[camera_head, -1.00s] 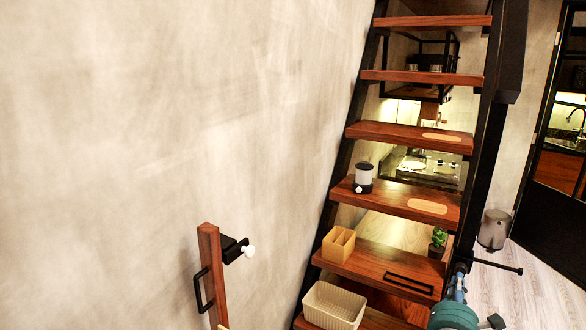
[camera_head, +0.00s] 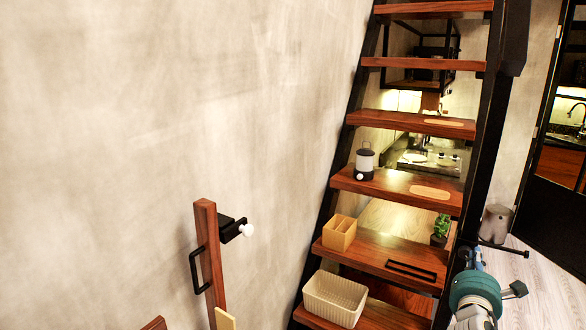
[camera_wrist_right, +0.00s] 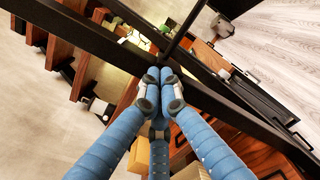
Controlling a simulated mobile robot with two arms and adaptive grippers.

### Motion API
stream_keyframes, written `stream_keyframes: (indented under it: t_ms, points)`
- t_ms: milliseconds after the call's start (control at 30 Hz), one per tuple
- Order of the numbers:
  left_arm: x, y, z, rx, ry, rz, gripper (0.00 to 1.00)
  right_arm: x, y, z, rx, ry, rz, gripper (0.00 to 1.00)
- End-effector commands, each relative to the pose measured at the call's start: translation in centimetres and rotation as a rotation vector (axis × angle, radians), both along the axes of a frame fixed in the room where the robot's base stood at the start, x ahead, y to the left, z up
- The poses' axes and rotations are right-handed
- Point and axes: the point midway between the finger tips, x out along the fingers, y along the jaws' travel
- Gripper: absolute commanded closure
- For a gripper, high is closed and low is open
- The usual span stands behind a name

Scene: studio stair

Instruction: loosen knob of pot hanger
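The pot hanger seems to be the thin black bar (camera_head: 510,249) that sticks out to the right from the stair's black side beam. It also shows in the wrist view as a black rod (camera_wrist_right: 185,30) running up past my fingertips. My right gripper (camera_wrist_right: 161,74) has its blue fingers drawn together at the rod's near end. In the head view it is at the side beam (camera_head: 474,258), partly behind my teal wrist. The hanger's knob is not clearly seen; the fingertips cover that spot, so I cannot tell whether it lies between them. My left gripper is not in view.
The wooden stair carries a lantern (camera_head: 364,162), a tan box (camera_head: 339,233), a black frame (camera_head: 411,271) and a cream basket (camera_head: 336,298). A grey bin (camera_head: 495,224) stands beyond the bar.

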Motion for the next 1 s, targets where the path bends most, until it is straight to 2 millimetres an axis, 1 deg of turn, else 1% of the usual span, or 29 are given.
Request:
stream_keyframes:
  t_ms: [100, 200, 600, 1000]
  points:
    - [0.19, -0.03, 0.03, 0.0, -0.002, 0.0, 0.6, 0.6, -0.39, -0.01, 0.0, 0.0, -0.001, 1.0]
    - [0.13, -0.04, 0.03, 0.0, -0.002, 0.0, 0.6, 0.81, -0.56, 0.09, -0.001, -0.001, -0.001, 1.0]
    - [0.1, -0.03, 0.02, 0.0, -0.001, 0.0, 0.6, 0.87, -0.67, 0.35, -0.003, -0.006, -0.003, 1.0]
    - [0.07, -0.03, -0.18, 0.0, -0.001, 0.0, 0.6, 1.08, -0.34, 0.03, -0.002, -0.006, -0.001, 1.0]
